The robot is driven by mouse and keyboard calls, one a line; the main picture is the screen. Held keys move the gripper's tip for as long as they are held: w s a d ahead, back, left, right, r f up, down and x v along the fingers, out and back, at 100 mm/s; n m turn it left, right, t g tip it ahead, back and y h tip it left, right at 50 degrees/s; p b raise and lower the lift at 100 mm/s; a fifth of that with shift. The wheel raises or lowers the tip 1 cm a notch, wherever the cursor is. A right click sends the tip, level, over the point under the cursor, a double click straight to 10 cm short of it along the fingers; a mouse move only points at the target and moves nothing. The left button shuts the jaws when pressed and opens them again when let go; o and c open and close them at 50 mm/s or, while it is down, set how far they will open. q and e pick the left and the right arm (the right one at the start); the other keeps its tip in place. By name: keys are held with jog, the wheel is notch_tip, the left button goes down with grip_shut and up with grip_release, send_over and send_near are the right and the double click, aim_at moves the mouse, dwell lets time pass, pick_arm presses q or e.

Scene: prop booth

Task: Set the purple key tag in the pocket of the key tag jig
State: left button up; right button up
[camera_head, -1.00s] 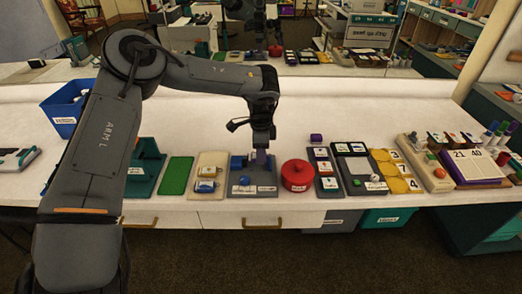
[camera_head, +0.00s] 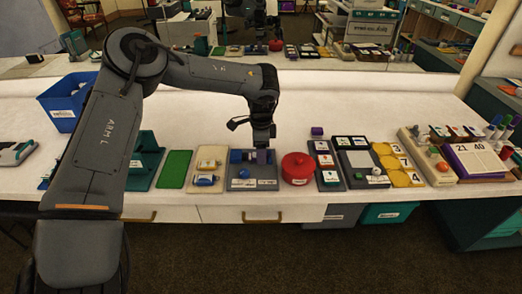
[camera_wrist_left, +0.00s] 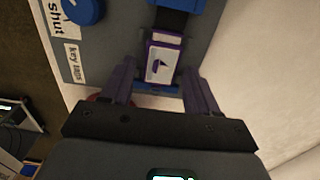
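The key tag jig is a grey board (camera_head: 237,185) with blue parts and a white label, near the table's front edge in the head view. It fills the upper left of the left wrist view (camera_wrist_left: 110,52), with a blue knob (camera_wrist_left: 84,10) and a "key tags" label. The purple key tag (camera_wrist_left: 160,62), with a white face, lies at the jig's blue part, a dark recess at its upper end. I cannot tell whether it is fully seated. My left gripper (camera_wrist_left: 158,78) is open, one finger on each side of the tag with gaps visible. My right gripper is not in view.
A red lidded pot (camera_head: 298,168) stands just right of the jig. A cream board (camera_head: 207,166) and a green mat (camera_head: 175,169) are to its left. A blue bin (camera_head: 65,102) is at the far left.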

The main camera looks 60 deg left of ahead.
pick_arm(q)
jog(key=shift+o, duration=0.5)
jog(key=shift+r, duration=0.2)
notch_tip(320, 180, up, 10)
jog(key=p, duration=0.4)
jog(key=shift+r, duration=0.2)
